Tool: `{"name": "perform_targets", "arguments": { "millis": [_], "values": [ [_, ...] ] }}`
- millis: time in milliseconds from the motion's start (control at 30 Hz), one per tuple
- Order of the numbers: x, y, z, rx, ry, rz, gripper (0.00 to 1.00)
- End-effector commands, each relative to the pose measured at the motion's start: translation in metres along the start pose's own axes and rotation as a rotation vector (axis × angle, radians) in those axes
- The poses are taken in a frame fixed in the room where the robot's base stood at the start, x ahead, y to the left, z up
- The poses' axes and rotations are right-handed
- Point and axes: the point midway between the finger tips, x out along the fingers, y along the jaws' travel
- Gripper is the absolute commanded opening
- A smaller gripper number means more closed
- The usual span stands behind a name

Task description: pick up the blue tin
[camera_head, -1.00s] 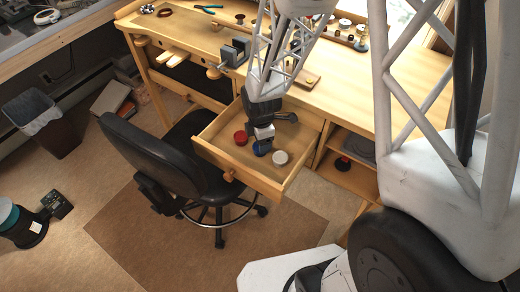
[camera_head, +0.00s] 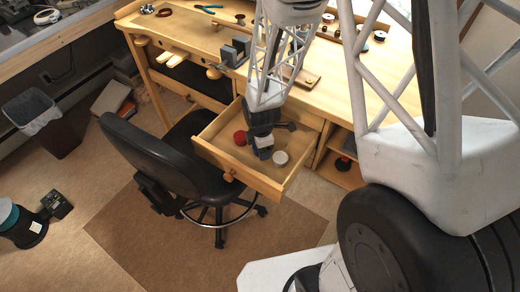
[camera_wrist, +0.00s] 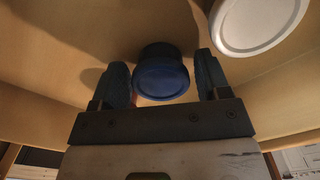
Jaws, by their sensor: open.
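The blue tin (camera_wrist: 161,80) lies in the open wooden drawer (camera_head: 222,165). In the wrist view it sits between the two fingers of my gripper (camera_wrist: 162,84), with a gap visible on its right side and a narrower one on its left. My gripper is open and low inside the drawer. In the head view my gripper (camera_head: 264,152) covers most of the tin, and only a bit of blue shows. A white tin (camera_wrist: 258,22) is just right of the right finger; it also shows in the head view (camera_head: 280,158).
A red tin (camera_head: 240,138) stands left of my gripper in the drawer.

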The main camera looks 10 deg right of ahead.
Motion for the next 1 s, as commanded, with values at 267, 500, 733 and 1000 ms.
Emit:
{"name": "perform_targets", "arguments": {
  "millis": [267, 500, 733, 1000],
  "values": [
    [0.0, 0.0, 0.0, 0.0, 0.0, 0.0, 0.45],
    [0.0, 0.0, 0.0, 0.0, 0.0, 0.0, 0.32],
    [-0.001, 0.0, 0.0, 0.0, 0.0, 0.0, 0.32],
    [-0.013, 0.001, 0.0, 0.0, 0.0, 0.002, 0.32]
  ]
}}
